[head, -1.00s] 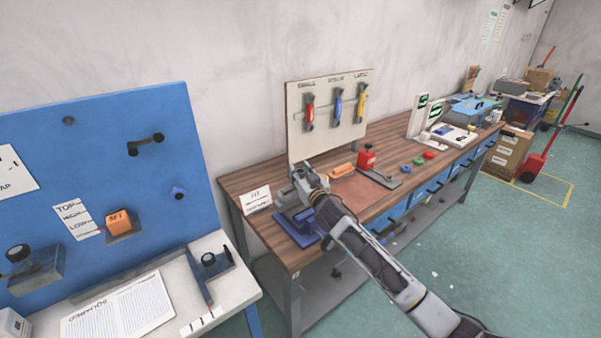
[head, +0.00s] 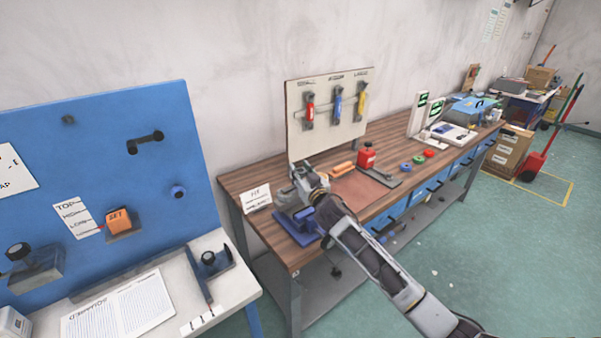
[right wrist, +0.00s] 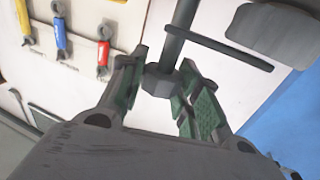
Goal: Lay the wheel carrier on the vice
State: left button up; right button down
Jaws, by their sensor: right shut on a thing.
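My right gripper (head: 308,182) is over the near left end of the wooden bench, just above and behind the blue vice (head: 300,232). In the right wrist view its green-padded fingers (right wrist: 160,88) are shut on a dark grey part with a hexagonal collar, a shaft and a crossbar, which I take to be the wheel carrier (right wrist: 172,50). In the head view the carrier is too small and too covered by the gripper to make out well. I cannot tell whether it touches the vice. My left gripper is not in view.
A tool board (head: 328,112) with red, blue and yellow tools stands behind the gripper. A white sign (head: 257,196) is left of the vice. An orange block (head: 342,169), a red bottle (head: 366,156) and a brown mat (head: 362,190) lie to the right. A blue panel (head: 110,150) stands at left.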

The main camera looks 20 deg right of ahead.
jog(key=shift+f+b, duration=1.55)
jog(key=shift+f, duration=0.45)
dwell(1.3)
jog(key=c, duration=0.9)
grip_release()
jog(key=shift+c, duration=0.2)
jog(key=shift+f, duration=0.2)
jog(key=s+d, duration=0.1)
jog(key=s, duration=1.1)
jog(key=shift+r, duration=0.15)
dwell(0.4)
